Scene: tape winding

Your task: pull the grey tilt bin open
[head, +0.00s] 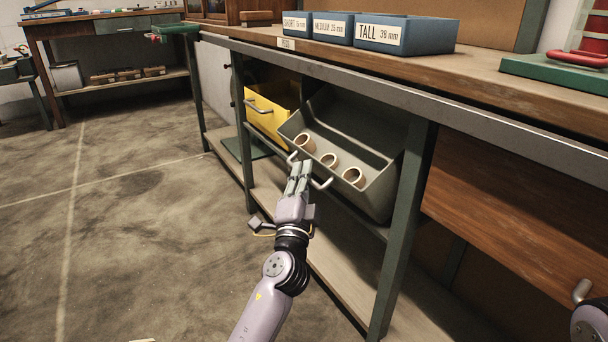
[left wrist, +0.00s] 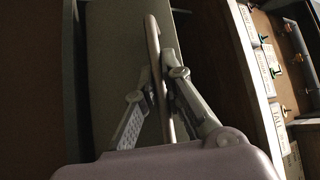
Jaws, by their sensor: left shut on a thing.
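The grey tilt bin (head: 350,128) hangs under the workbench in the head view, tipped outward with its top open. Three short cardboard-coloured rings lie inside, one of them a ring (head: 353,176) near the right end. My left gripper (head: 300,168) is at the bin's front, shut on its bar handle (head: 322,184). In the left wrist view the handle (left wrist: 153,50) runs between the two fingers (left wrist: 160,82), with the bin's grey front behind. The fingers hide part of the handle in the head view. My right gripper is out of view.
A yellow bin (head: 270,110) with its own handle sits left of the grey one. A green bench leg (head: 402,225) stands just right of it. Blue boxes, including one marked TALL (head: 405,36), stand on the bench top (head: 480,75). Open floor (head: 130,240) lies to the left.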

